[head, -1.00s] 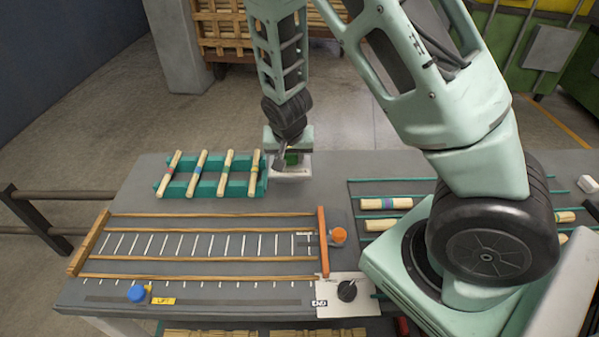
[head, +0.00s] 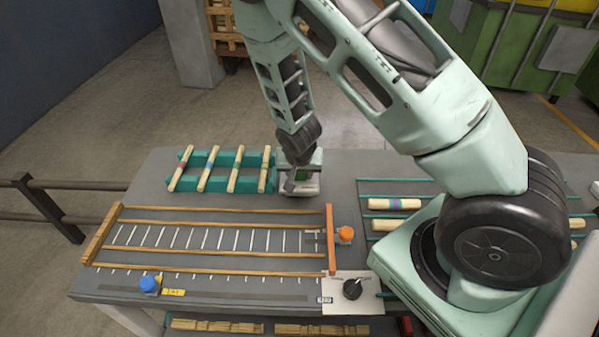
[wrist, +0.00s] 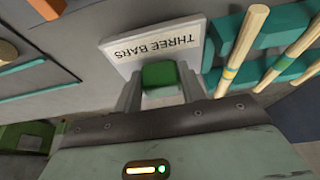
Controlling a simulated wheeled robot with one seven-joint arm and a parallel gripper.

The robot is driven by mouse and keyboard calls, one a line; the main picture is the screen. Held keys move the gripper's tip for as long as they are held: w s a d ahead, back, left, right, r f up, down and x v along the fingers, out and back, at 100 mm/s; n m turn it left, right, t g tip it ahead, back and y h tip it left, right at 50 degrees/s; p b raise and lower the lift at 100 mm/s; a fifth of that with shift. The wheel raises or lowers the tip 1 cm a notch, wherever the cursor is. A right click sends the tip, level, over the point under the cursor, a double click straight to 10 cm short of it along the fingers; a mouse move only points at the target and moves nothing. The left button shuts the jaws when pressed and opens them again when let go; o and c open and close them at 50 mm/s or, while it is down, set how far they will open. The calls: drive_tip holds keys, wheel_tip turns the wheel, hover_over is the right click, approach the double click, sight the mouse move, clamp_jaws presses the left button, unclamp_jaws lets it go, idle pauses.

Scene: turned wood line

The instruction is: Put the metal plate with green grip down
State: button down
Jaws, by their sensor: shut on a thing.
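My gripper (wrist: 161,86) is shut on the green grip (wrist: 160,73), which sits between its two fingers in the wrist view. A pale plate (wrist: 120,50) lettered "THREE BARS" lies right beyond the grip. I cannot tell whether this lettered plate and the grip are one piece; the metal plate below the grip is mostly hidden. In the head view my gripper (head: 300,178) is low over the far part of the table, just right of the teal rack, with a pale block (head: 307,190) under it. I cannot tell whether the held piece touches it.
The teal rack (head: 198,184) holds several wooden bars with coloured bands. A wooden-railed lane (head: 215,238) with an orange end bar (head: 330,238) fills the near left. More banded bars (head: 394,204) lie on teal rails at right. Table between rack and lane is clear.

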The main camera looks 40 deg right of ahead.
drive_tip(key=shift+f, duration=0.15)
drive_tip(key=c, duration=0.9)
unclamp_jaws()
drive_tip(key=shift+o, duration=0.3)
